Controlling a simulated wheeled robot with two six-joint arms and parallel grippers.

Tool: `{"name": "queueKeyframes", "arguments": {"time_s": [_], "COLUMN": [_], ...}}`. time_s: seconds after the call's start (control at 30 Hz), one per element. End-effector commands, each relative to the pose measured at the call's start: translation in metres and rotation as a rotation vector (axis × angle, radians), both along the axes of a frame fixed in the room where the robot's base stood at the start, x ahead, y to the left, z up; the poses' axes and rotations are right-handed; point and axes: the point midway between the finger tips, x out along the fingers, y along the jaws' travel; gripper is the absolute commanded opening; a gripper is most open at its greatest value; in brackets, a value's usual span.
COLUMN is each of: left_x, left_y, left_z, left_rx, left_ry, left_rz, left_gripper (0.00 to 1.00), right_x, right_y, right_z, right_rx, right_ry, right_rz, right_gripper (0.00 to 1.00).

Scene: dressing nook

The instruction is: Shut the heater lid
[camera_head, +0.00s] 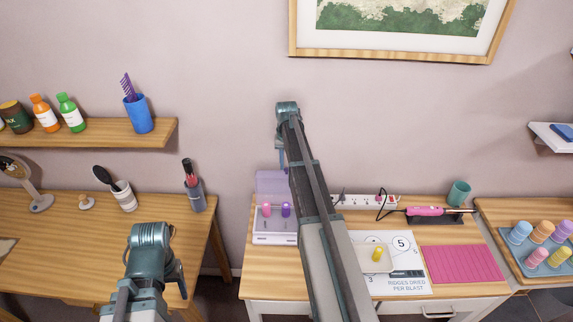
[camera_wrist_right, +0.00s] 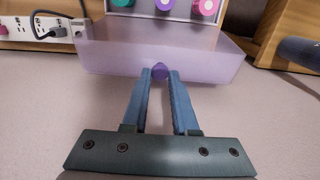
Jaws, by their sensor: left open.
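The heater (camera_head: 275,239) is a pale box on the middle table with pink and purple rollers showing. Its translucent purple lid (camera_head: 270,182) stands open at the back, against the wall side. The lid also shows in the right wrist view (camera_wrist_right: 205,58), with a small purple knob (camera_wrist_right: 160,72) on it. My right gripper (camera_head: 283,160) is at the lid's upper edge; in the wrist view its fingertips sit on either side of the knob and appear shut on it. My right arm hides part of the heater's right side. My left gripper (camera_head: 181,280) is open and empty, left of the heater's table.
A power strip (camera_head: 363,201), a pink hot tool (camera_head: 425,211) and a teal cup (camera_head: 459,193) are at the table's back. A shelf (camera_head: 90,133) juts out at left.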

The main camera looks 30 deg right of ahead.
Motion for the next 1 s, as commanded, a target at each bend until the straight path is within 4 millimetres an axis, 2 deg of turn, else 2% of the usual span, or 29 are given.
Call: {"name": "queueKeyframes", "arguments": {"time_s": [0.03,0.1,1.0], "left_x": [0.0,0.0,0.0], "left_y": [0.0,0.0,0.0], "left_z": [0.0,0.0,-0.0001], "left_rx": [0.0,0.0,0.0], "left_ry": [0.0,0.0,0.0], "left_rz": [0.0,0.0,0.0], "left_gripper": [0.64,0.64,0.64], "right_x": [0.0,0.0,-0.0001], "right_y": [0.0,0.0,0.0001], "right_z": [0.0,0.0,-0.0001], "right_rx": [0.0,0.0,0.0], "right_ry": [0.0,0.0,0.0], "right_rz": [0.0,0.0,0.0], "right_gripper": [0.09,0.0,0.0]}}
